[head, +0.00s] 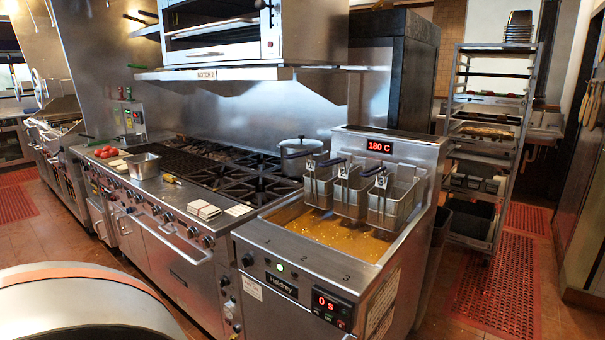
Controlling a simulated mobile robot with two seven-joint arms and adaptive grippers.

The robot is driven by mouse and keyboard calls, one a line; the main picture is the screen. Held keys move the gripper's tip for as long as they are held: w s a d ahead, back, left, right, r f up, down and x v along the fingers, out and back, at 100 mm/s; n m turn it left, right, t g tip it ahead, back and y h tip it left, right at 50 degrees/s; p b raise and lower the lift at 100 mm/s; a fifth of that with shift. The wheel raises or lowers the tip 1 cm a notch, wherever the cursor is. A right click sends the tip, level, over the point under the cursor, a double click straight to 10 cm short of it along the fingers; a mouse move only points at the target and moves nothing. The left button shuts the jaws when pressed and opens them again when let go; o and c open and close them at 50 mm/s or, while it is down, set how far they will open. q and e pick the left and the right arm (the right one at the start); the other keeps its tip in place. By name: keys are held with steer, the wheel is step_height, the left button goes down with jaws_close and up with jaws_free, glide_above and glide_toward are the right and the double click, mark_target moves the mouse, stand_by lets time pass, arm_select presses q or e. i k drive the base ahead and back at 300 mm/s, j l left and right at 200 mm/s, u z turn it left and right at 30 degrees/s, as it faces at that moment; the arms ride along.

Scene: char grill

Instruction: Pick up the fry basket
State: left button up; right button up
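Three wire fry baskets hang side by side at the back of the fryer (260,235), above its golden oil (340,238). The left basket (318,192), the middle basket (350,197) and the right basket (388,208) each have a dark handle and a small numbered tag. The baskets look empty. The fryer's rear display reads 180 C and its front display reads 0 s. Neither of my grippers shows in the head view.
A stove range with a pot (298,158) on it adjoins the fryer's left side. A metal pan (142,165) and folded towels (203,209) lie along its front ledge. A wheeled rack (487,150) stands at the right. A large rounded metal object (85,305) fills the lower left. Red mats (500,285) lie on the floor.

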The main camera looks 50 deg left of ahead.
mark_target(388, 190)
steer(key=u, duration=1.25)
